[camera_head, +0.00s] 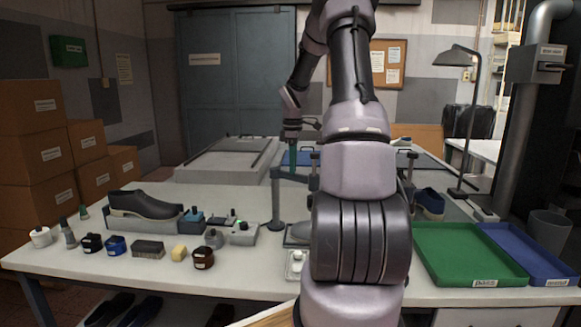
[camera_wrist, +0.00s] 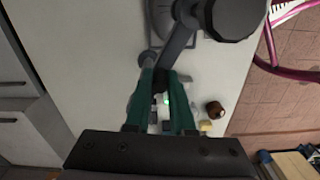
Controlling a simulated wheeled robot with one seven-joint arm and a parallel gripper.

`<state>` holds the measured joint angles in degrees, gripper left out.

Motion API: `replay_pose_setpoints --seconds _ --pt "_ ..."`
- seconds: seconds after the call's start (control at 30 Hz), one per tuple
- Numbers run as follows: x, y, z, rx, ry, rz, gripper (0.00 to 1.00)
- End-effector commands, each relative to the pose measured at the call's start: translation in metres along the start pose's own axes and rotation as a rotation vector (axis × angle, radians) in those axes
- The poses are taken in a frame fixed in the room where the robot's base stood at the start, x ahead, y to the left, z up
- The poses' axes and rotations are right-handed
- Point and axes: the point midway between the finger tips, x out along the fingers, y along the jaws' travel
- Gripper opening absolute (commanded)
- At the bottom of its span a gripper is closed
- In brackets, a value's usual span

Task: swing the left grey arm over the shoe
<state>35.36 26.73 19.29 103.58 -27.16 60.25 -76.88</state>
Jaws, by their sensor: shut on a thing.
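The left grey arm (camera_head: 291,176) extends from a grey upright post (camera_head: 277,205) on the bench. My gripper (camera_head: 293,168) is above it with its green fingers pointing down. In the wrist view, the green fingers (camera_wrist: 162,75) are shut on a dark part at the near end of the grey arm (camera_wrist: 178,45). The grey arm runs away from the fingertips to the upper right, towards a large dark round part (camera_wrist: 236,14). The fixture's middle is mostly hidden behind my arm in the head view. I cannot make out a shoe under the grey arm.
A dark shoe (camera_head: 145,205) lies at the bench's left, with several small bottles and blocks in front. A blue shoe (camera_head: 430,203) stands at the right, behind a green tray (camera_head: 468,252) and a blue tray (camera_head: 522,250). A tall lamp (camera_head: 466,120) rises at the back right.

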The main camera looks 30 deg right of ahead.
Motion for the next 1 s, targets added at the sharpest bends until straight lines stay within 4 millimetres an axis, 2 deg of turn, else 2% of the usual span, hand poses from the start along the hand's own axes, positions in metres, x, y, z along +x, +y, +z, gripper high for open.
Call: replay_pose_setpoints --seconds 0.67,0.7,0.73,0.77,1.0 --pt "-0.0014 0.006 0.0013 -0.062 0.001 0.005 0.0" --pt "-0.0014 0.0061 0.0014 -0.062 0.001 0.005 0.33" --pt "-0.0014 0.006 0.0014 -0.062 0.001 0.005 0.45" --pt "-0.0013 0.0059 0.0014 -0.061 0.001 0.005 0.52" --pt "-0.0005 0.0049 0.0014 -0.061 0.001 0.002 0.52"
